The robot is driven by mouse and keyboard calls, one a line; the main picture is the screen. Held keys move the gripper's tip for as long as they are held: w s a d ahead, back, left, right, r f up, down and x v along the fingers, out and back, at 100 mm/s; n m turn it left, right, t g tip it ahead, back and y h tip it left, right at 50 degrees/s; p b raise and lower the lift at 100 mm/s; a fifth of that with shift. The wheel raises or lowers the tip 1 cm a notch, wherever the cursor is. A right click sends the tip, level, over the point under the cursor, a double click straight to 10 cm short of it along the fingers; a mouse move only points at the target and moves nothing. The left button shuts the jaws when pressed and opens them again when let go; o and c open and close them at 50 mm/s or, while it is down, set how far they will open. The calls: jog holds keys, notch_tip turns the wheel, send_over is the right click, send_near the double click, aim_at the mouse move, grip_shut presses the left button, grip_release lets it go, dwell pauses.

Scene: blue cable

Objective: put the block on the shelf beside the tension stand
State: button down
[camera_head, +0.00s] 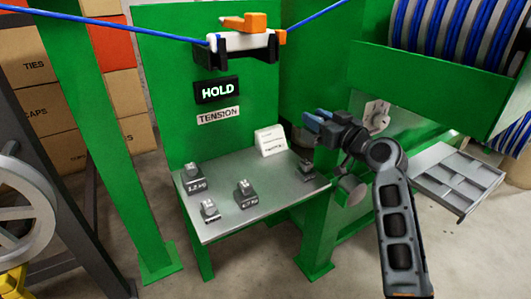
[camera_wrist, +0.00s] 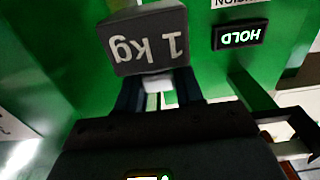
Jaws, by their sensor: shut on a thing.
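My gripper (camera_head: 314,122) is shut on a dark grey block marked "1 kg" (camera_wrist: 150,45), gripping its pale knob (camera_wrist: 157,83) in the wrist view. The lettering is upside down there, as is the HOLD sign. I cannot make out the held block in the head view. The gripper is above the right end of the grey shelf (camera_head: 272,187). The green tension stand (camera_head: 172,95) rises behind the shelf, with a lit HOLD sign (camera_head: 217,90) and a TENSION label (camera_head: 218,115).
Several weights sit on the shelf, including one marked 1.2 kg (camera_head: 193,182), another in the middle (camera_head: 245,195) and one at the right end (camera_head: 307,170). A blue cable (camera_head: 130,25) passes through a clamp (camera_head: 240,42). A green post (camera_head: 321,215) stands right.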

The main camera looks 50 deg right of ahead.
jog(key=shift+w+a+f+b, duration=0.45)
jog(key=shift+w+a+f, duration=0.05)
jog(key=shift+a+f, duration=1.35)
jog(key=shift+w+a+f+b, duration=0.4)
jog(key=shift+w+a+f, duration=0.05)
jog(key=shift+a+f, duration=1.35)
jog(key=shift+w+a+f+b, duration=0.5)
jog(key=shift+a+f, duration=1.2)
jog(key=shift+a, duration=0.25)
jog(key=shift+f, duration=0.15)
jog(key=c, duration=0.7)
grip_release()
jog(key=shift+f, duration=0.1)
